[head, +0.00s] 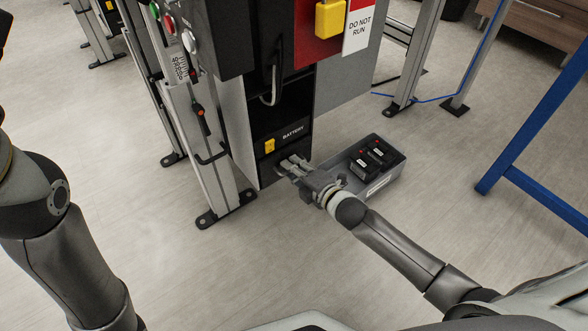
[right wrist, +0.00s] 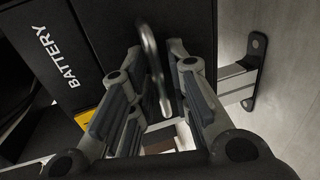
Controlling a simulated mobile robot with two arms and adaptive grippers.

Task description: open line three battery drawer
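The battery drawer is the black front with the white BATTERY label (head: 292,132), low on the machine column in the head view. A yellow piece (head: 269,145) sits beside the label. The drawer front looks closed. My right gripper (head: 289,166) is right at the lower part of this front. In the right wrist view, a curved metal handle (right wrist: 153,70) stands between the two open fingers, with a visible gap on each side. The BATTERY label (right wrist: 57,56) shows left of the fingers. My left arm shows at the left of the head view, but its gripper is out of frame.
A grey tray (head: 378,186) with black batteries (head: 375,155) stands on the floor right beside my right gripper. A metal post with a foot (head: 226,214) stands left of the drawer. A blue frame (head: 530,125) stands at far right. Floor in front is clear.

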